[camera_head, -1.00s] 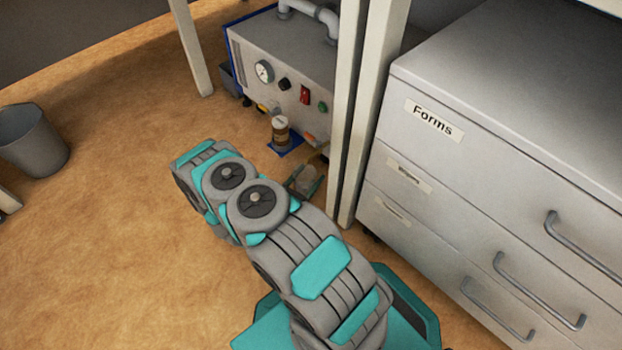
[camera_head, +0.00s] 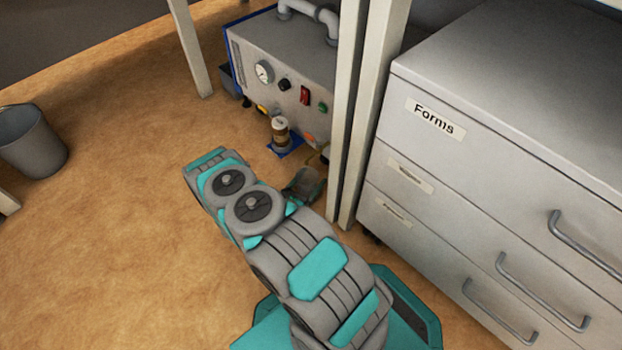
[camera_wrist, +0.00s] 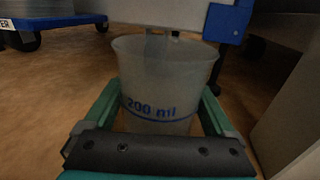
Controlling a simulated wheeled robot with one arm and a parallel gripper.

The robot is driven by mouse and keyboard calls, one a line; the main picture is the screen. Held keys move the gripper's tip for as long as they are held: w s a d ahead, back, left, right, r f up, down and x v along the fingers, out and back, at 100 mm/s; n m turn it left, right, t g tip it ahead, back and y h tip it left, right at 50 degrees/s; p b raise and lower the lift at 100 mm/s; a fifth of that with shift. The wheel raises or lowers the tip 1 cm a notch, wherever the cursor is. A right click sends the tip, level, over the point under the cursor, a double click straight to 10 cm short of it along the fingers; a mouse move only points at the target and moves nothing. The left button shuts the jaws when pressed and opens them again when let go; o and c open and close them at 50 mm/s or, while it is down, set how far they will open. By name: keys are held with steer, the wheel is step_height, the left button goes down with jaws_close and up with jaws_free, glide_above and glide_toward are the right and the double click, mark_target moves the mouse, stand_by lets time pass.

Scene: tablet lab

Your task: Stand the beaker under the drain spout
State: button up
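The beaker (camera_wrist: 160,82) is translucent, marked "200 ml" in blue, and upright in the wrist view. My gripper (camera_wrist: 160,105) has a teal finger on each side of it, seemingly touching its walls, so it looks shut on the beaker. A short dark piece (camera_wrist: 174,35), perhaps the drain spout, hangs from the pale machine body behind the beaker's rim. I cannot tell whether the rim is under it, or whether the beaker's base touches the floor. In the head view, my gripper (camera_head: 304,183) is low near the machine's front, and the beaker is hard to make out.
The grey machine (camera_head: 285,65) stands behind white table legs (camera_head: 360,110). A small brownish jar (camera_head: 280,130) stands on a blue base at its front. A drawer cabinet (camera_head: 480,150) is close at right, a bin (camera_head: 32,142) at left. Open floor lies left.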

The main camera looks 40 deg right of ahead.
mark_target(301, 191)
steer(key=shift+o, duration=0.6)
steer(key=shift+r, duration=0.15)
steer(key=p+v, duration=0.1)
steer(key=v, duration=1)
steer(key=shift+s+a, duration=0.15)
steer(key=shift+a, duration=0.25)
steer(key=s+r+m+g+y, duration=0.25)
steer(key=r+m+g, duration=0.4)
steer(key=r, duration=0.75)
steer(key=s+r+m+g+y, duration=0.1)
steer(key=s+r+m+g, duration=0.5)
steer(key=r, duration=0.7)
steer(key=s+a+r+m+t+y, duration=0.5)
steer(key=s+a+r+m+y, duration=0.4)
steer(key=s+a+r+y, duration=0.4)
steer(key=s+a+r, duration=0.3)
steer(key=a, duration=0.1)
steer(key=shift+a+y, duration=0.3)
steer(key=shift+y, duration=0.05)
